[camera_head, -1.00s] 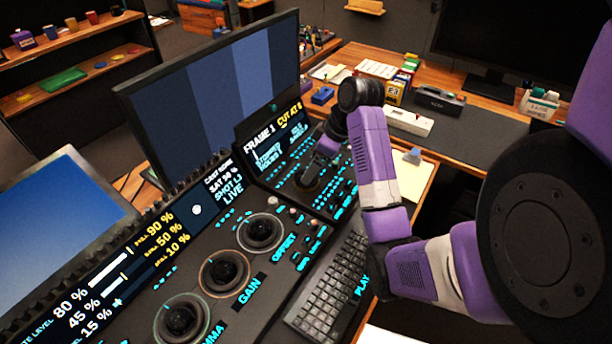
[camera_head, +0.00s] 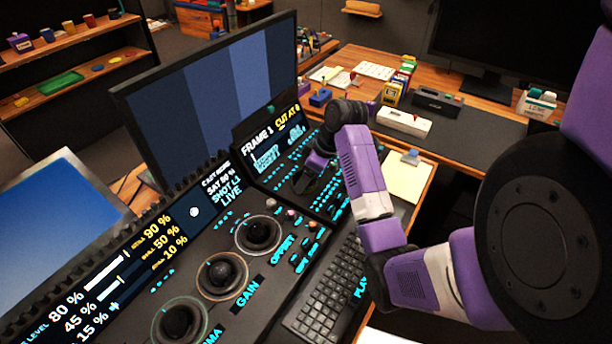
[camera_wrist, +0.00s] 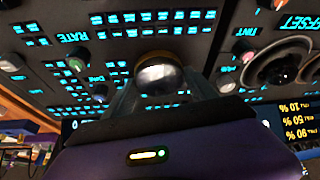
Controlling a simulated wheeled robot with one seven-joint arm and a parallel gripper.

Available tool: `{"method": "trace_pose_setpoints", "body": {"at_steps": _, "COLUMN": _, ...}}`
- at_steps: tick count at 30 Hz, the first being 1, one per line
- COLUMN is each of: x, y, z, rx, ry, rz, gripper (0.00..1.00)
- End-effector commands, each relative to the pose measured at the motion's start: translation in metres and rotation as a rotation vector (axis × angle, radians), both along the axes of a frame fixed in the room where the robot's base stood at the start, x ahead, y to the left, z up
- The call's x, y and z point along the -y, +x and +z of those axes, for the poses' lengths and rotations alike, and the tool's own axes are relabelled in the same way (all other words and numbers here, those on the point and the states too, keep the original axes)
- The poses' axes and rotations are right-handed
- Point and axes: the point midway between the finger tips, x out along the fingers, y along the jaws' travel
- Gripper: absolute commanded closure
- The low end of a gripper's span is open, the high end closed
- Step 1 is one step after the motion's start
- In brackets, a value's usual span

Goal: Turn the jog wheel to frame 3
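The panel's small screen (camera_head: 272,143) reads "FRAME 1" with "CUT AT" and a digit that looks like 8 beside it. My gripper (camera_head: 308,180) points down at the keyed part of the panel below that screen, and it hides what lies under it. In the wrist view, a shiny rounded knob (camera_wrist: 158,76), which looks like part of the jog wheel, shows just past my gripper (camera_wrist: 162,92). Grey finger shapes show on both sides of the knob. I cannot tell whether they touch it.
Several trackballs in rings, one of them the middle trackball (camera_head: 222,274), lie left of my arm. A keyboard (camera_head: 330,290) lies at the front. A large monitor (camera_head: 215,90) stands behind the panel. A desk with small boxes is at the back right.

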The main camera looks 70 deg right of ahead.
Motion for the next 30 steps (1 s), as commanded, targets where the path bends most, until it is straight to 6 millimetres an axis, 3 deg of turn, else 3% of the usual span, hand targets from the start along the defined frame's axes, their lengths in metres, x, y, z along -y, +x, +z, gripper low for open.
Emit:
{"method": "trace_pose_setpoints", "body": {"at_steps": 2, "x": -0.0004, "y": 0.0002, "z": 0.0002, "rx": 0.0, "ry": 0.001, "rz": 0.001, "gripper": 0.75}}
{"method": "trace_pose_setpoints", "body": {"at_steps": 14, "x": -0.0021, "y": 0.0007, "z": 0.0038, "rx": -0.001, "ry": 0.003, "rz": -0.08, "gripper": 0.74}}
{"method": "trace_pose_setpoints", "body": {"at_steps": 30, "x": -0.0046, "y": 0.0024, "z": 0.0065, "rx": -0.001, "ry": 0.001, "rz": -0.539, "gripper": 0.74}}
